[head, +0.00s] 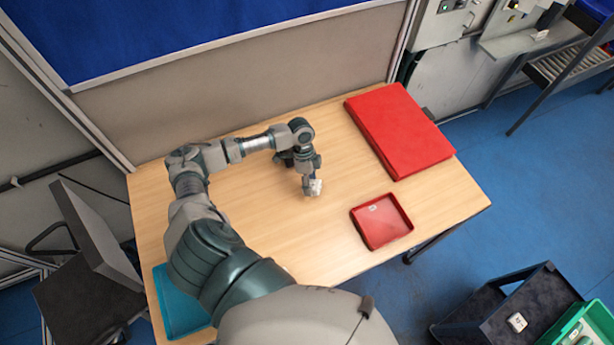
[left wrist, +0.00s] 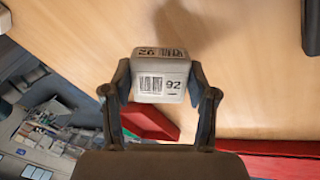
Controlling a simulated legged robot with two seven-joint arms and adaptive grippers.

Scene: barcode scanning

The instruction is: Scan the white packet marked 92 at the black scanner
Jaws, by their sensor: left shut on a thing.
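My left gripper (head: 313,185) is shut on the white packet (head: 315,188) and holds it over the middle of the wooden table. In the left wrist view the packet (left wrist: 161,80) sits between the two fingers (left wrist: 160,84), with a barcode and the number 92 on the face toward the camera. Its upper face also carries a barcode. I cannot make out the black scanner for certain; a dark shape (left wrist: 311,25) at the right edge of the left wrist view is cut off. My right gripper is not in view.
A small red tray (head: 408,222) with a small white item lies right of my gripper. A large red flat block (head: 400,130) lies behind it. A teal tray (head: 168,300) is at the front left, partly behind my arm. A dark crate (head: 480,300) stands off the table, lower right.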

